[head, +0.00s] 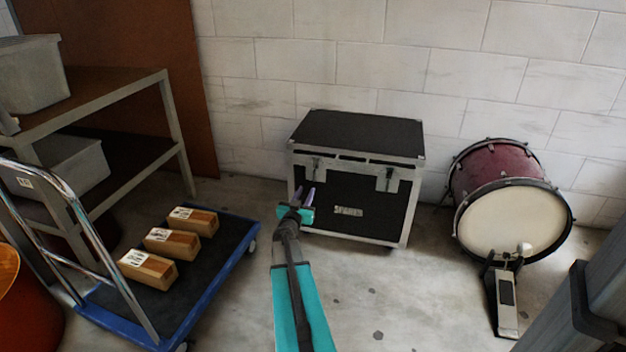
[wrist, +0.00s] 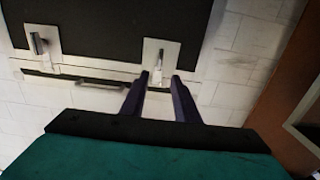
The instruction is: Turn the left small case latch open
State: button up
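The black case (head: 358,150) with silver edges stands on the floor against the wall, with two latches on its front. I see nothing held, and I cannot tell whether a finger touches the latch.
The right latch (head: 388,178) also shows in the wrist view (wrist: 38,43). A red bass drum (head: 508,212) with a pedal (head: 504,300) stands at right. A blue cart (head: 225,262) with boxes is at left, beside a shelf (head: 110,100).

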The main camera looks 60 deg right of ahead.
aim_at(314, 176)
jog(key=shift+b+x, duration=1.6)
jog(key=shift+x, duration=4.25)
jog(key=shift+s+f, duration=0.1)
grip_shut()
